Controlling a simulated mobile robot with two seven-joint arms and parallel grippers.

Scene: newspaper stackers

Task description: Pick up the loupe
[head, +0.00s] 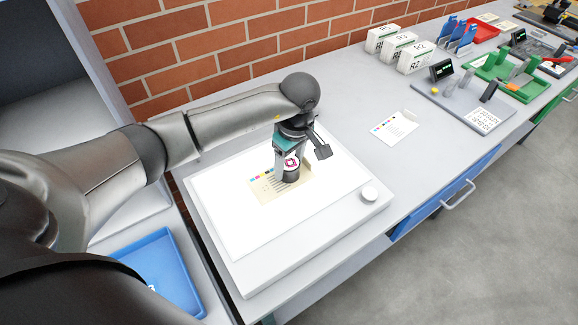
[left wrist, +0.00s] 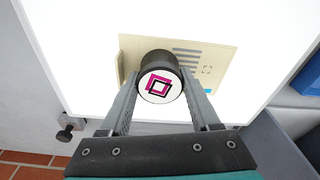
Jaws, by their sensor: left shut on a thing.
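The loupe (left wrist: 160,80) is a dark cylinder with a pale round face bearing a pink and black square mark. In the head view the loupe (head: 291,174) is over the beige printed card (head: 266,186) on the bright white light table (head: 232,232). My left gripper (head: 289,168) points down and is shut on the loupe. In the left wrist view the gripper's two fingers (left wrist: 160,88) are on either side of it. I cannot tell whether the loupe touches the card. My right gripper is not in view.
A small card with colour patches (head: 394,127) lies to the right on the counter. White labelled boxes (head: 398,47) stand by the brick wall. A blue tray (head: 163,272) is at the lower left.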

